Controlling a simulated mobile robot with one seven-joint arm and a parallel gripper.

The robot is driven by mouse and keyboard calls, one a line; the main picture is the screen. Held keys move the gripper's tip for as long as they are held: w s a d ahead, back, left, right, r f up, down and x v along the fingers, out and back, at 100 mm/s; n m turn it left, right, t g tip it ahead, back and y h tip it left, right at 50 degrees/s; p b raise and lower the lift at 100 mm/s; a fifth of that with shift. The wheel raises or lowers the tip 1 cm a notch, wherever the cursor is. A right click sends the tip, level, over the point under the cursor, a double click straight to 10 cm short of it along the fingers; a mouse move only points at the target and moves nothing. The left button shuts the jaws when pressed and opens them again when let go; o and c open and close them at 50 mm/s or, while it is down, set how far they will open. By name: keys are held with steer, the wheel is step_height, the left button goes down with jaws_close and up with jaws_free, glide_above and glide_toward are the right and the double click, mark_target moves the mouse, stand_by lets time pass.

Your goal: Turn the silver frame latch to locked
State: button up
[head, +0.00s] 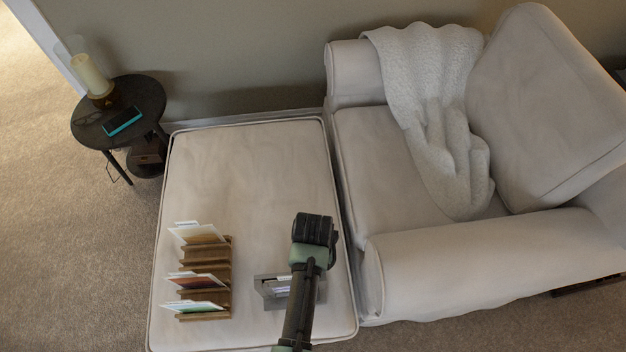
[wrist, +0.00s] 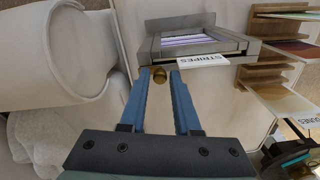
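The silver-grey frame (wrist: 240,44) lies in the upper middle of the wrist view, with a white "STRIPES" label on its near side and striped content inside. It also shows in the head view (head: 265,291), partly hidden by my arm. A small brass-coloured knob (wrist: 160,74) sits at the frame's near left corner; it looks like the latch. My gripper (wrist: 159,76) is open, its two blue fingertips on either side of the knob with small gaps. In the head view my wrist hides the fingers. I cannot tell the latch's turned position.
The frame rests on a pale ottoman (head: 250,170). A wooden rack (head: 220,258) with several cards stands to its left. A pale armchair (head: 480,255) with a throw (head: 430,80) is at right. A dark side table (head: 150,92) holds a candle and phone.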

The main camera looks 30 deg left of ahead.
jaws_close()
steer(key=shift+r+m, duration=0.1)
steer(key=shift+m, duration=0.2)
steer(key=m+p, duration=0.2)
steer(key=shift+r+m, duration=0.1)
steer(key=shift+m, duration=0.3)
steer(key=m+p, duration=0.2)
steer(key=m, duration=0.2)
steer(key=shift+w, duration=0.1)
steer(key=m+p, duration=0.2)
steer(key=m, duration=0.3)
steer(key=shift+m, duration=0.4)
steer(key=m, duration=0.4)
steer(key=shift+m+p, duration=0.3)
steer(key=shift+p, duration=0.05)
